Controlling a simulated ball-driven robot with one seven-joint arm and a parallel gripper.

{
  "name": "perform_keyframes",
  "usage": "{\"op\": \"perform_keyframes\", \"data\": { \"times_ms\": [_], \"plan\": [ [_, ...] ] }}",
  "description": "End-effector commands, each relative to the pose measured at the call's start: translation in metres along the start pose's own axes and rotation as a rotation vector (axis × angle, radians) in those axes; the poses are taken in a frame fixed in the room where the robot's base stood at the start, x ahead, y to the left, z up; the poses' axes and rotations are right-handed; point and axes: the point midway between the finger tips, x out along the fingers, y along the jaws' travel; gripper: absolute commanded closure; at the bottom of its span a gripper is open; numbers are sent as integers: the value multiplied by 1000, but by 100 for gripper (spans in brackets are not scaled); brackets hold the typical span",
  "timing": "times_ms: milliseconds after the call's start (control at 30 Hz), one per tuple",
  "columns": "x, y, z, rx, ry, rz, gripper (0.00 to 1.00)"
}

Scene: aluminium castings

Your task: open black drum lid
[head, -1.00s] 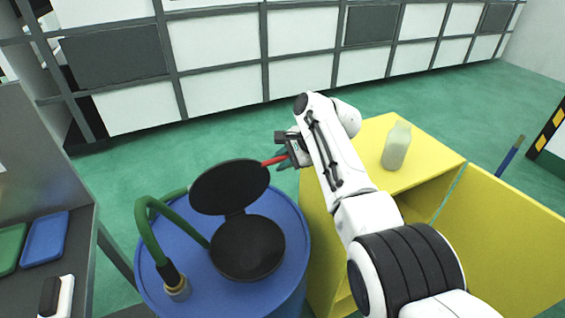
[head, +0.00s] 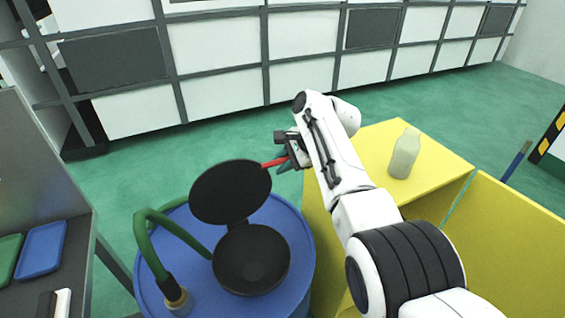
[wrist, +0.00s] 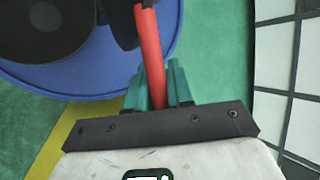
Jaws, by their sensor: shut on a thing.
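The black drum lid (head: 231,191) stands raised on its hinge above the round black opening piece (head: 251,259) on top of the blue drum (head: 297,222). A red handle (head: 274,162) sticks out from the lid's right edge. My gripper (head: 285,161) is shut on this red handle, at the right of the lid. In the wrist view the red handle (wrist: 150,50) runs between the green fingers of my gripper (wrist: 158,88). The lid shows there only as a dark edge (wrist: 121,20), partly cut off by the frame.
A green hose (head: 150,240) bends up from a fitting on the drum's left. A yellow cabinet (head: 385,140) with a pale bottle (head: 404,153) on it stands at the right. A grey bench with a blue tray (head: 42,250) is at the left. Green floor lies open behind.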

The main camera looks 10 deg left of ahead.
Motion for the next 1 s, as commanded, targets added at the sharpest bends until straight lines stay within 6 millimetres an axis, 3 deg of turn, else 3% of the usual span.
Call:
{"op": "perform_keyframes", "data": {
  "times_ms": [967, 1000],
  "plan": [
    [6, 8, -1, 6, -2, 15, 100],
    [6, 8, -1, 6, -2, 15, 77]
  ]
}}
